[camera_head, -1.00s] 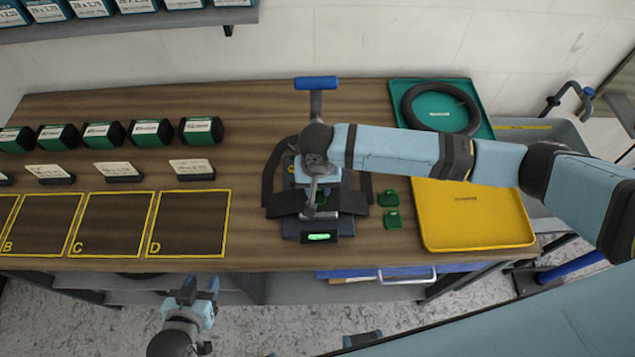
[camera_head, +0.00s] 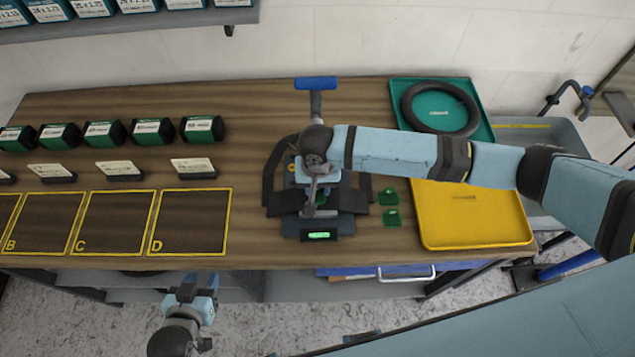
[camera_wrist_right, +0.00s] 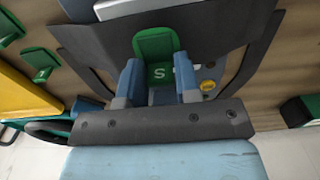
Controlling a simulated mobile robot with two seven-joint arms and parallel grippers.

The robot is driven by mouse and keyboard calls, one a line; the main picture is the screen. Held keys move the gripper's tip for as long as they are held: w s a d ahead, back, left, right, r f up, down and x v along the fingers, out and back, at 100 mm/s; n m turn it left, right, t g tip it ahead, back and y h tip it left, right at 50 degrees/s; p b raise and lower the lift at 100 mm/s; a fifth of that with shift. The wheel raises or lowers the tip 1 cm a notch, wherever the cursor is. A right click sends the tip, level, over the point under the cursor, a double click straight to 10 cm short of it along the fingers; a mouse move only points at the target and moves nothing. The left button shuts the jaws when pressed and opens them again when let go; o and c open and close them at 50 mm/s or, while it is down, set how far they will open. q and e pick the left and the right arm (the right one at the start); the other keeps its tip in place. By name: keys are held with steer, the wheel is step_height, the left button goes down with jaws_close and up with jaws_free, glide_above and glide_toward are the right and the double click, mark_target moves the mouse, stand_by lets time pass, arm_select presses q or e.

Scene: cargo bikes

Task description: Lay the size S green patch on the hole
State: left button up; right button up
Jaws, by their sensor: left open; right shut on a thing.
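The size S green patch (camera_wrist_right: 160,73), marked with a white S, is between the fingertips of my right gripper (camera_wrist_right: 158,80) in the right wrist view. My right gripper (camera_head: 318,200) is shut on it, over the blue and grey device with the black tube (camera_head: 268,185) around it. In the head view, the arm mostly covers the patch. I cannot see the hole, nor whether the patch touches the surface below. My left gripper (camera_head: 193,285) is open and empty, in front of the table edge.
Two other green patches (camera_head: 388,197) (camera_head: 391,218) lie right of the device. A yellow tray (camera_head: 475,240) and a teal tray (camera_head: 400,92) with a black ring are at the right.

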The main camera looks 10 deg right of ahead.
steer(key=shift+f, duration=0.2)
stand_by(0.7)
steer(key=o, duration=0.8)
step_height(320, 180, up, 14)
steer(key=shift+b, duration=0.4)
steer(key=shift+s+f, duration=0.1)
steer(key=shift+f, duration=0.05)
